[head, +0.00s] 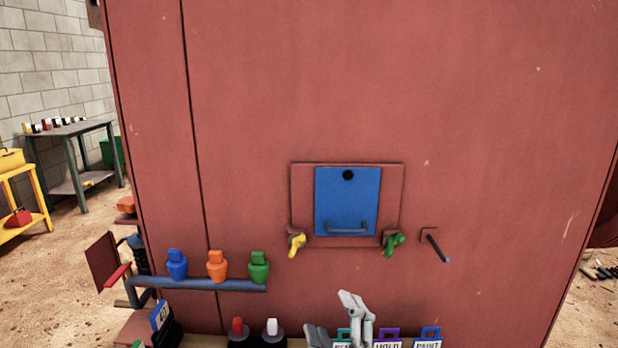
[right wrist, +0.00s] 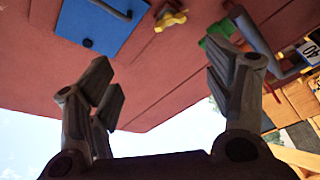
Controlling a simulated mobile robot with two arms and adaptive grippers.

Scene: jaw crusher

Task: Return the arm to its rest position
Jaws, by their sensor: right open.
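My right gripper (head: 331,311) shows at the bottom middle of the head view, in front of the red crusher wall (head: 480,110). Its jaws are apart. In the right wrist view, the fingers of my right gripper (right wrist: 162,78) stand wide apart with nothing between them. The wall fills the upper part of that view, with pale sky below. My left gripper is in neither view.
A blue hatch (head: 347,195) sits above my right gripper, with a yellow latch (head: 296,244) and a green latch (head: 393,245). A blue rail (head: 205,284) carries blue, orange and green bottles.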

